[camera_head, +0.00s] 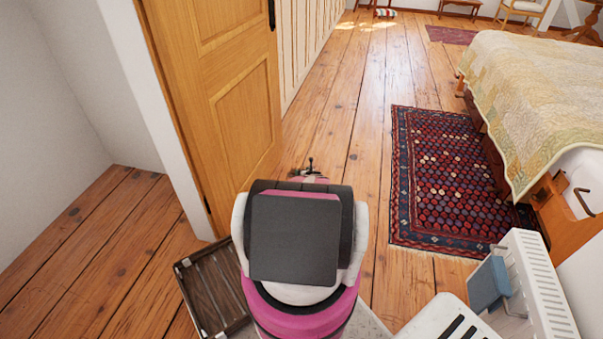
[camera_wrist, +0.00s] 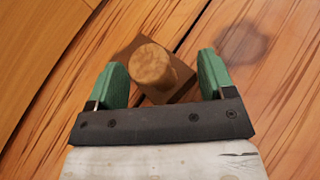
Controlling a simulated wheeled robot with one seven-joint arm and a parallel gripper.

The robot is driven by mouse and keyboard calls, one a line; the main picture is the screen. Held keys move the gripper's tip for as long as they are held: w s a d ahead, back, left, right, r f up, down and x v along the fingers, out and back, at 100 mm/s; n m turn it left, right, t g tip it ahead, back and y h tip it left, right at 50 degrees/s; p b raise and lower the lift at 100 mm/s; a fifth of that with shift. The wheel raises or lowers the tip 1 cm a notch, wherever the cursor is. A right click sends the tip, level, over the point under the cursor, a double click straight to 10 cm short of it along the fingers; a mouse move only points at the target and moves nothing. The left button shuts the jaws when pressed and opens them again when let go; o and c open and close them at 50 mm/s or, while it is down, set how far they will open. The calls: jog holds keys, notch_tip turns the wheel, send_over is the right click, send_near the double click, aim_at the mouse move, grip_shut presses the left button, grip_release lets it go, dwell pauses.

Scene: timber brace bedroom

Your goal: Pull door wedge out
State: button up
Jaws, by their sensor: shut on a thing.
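The door wedge (camera_wrist: 150,68) is a brown wooden block with a round, lighter wooden knob on top. It rests on the floorboards in the wrist view, beside the lower edge of the wooden door (camera_wrist: 40,45). My gripper (camera_wrist: 163,72) has green finger pads, one on each side of the knob, and is shut on the wedge. In the head view the door (camera_head: 215,90) stands at the upper left, and my arm hides the wedge and most of the gripper.
A dark wooden crate (camera_head: 205,295) lies at the lower left near the door frame. A patterned red rug (camera_head: 440,180) and a bed (camera_head: 535,90) are on the right. A white radiator (camera_head: 540,280) stands at the lower right. Floorboards between door and rug are clear.

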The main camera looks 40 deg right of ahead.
jog(key=shift+s+d, duration=0.45)
jog(key=shift+s, duration=0.2)
jog(key=o, duration=0.9)
